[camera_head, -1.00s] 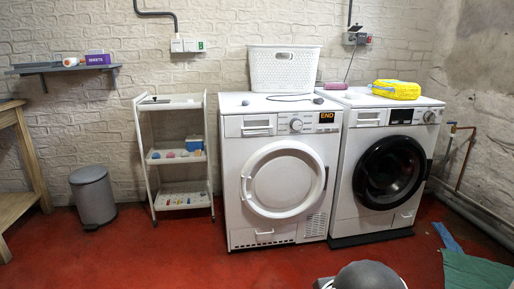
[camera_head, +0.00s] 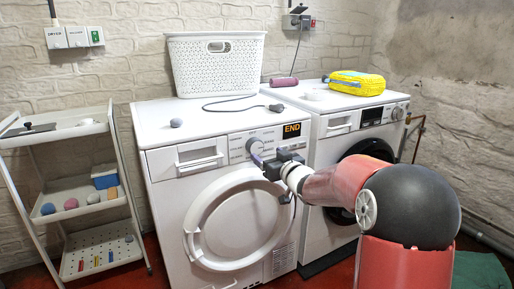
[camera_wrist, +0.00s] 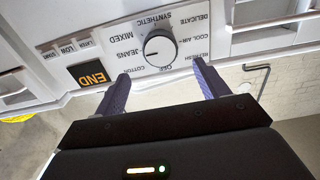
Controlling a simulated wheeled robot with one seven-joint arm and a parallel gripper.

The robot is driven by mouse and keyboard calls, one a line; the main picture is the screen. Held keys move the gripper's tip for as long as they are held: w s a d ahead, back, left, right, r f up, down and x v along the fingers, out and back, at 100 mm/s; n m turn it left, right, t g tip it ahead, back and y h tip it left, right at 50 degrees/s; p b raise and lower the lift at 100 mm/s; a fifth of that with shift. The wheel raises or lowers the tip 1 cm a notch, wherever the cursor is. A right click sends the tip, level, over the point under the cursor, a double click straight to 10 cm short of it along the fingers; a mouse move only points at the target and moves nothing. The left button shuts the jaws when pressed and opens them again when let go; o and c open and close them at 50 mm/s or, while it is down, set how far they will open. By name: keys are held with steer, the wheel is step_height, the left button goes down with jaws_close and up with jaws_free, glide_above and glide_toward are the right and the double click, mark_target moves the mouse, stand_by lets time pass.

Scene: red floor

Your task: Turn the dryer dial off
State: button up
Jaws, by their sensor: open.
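The dryer (camera_head: 155,200) is the white machine on the left, with a round white door and an orange END display (camera_head: 291,130). Its dial (camera_head: 254,145) is on the upper front panel, partly covered by my gripper in the head view. No contact is visible.
The washer (camera_head: 340,122) with a dark door stands close on the right. A white basket (camera_head: 217,70), a cord and a small grey ball (camera_head: 176,123) are on the dryer top. A shelf cart (camera_head: 85,195) stands left. A wall switch labelled DRYER (camera_head: 56,38) is upper left.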

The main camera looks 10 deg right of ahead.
mark_target(257, 147)
steer(key=p+x, duration=0.1)
steer(key=x, duration=0.6)
steer(key=shift+w+a, duration=0.1)
steer(key=c, duration=1)
steer(key=shift+o, duration=0.2)
steer(key=shift+f+n+b, duration=0.1)
steer(key=shift+n+b, duration=0.2)
steer(key=shift+b, duration=0.15)
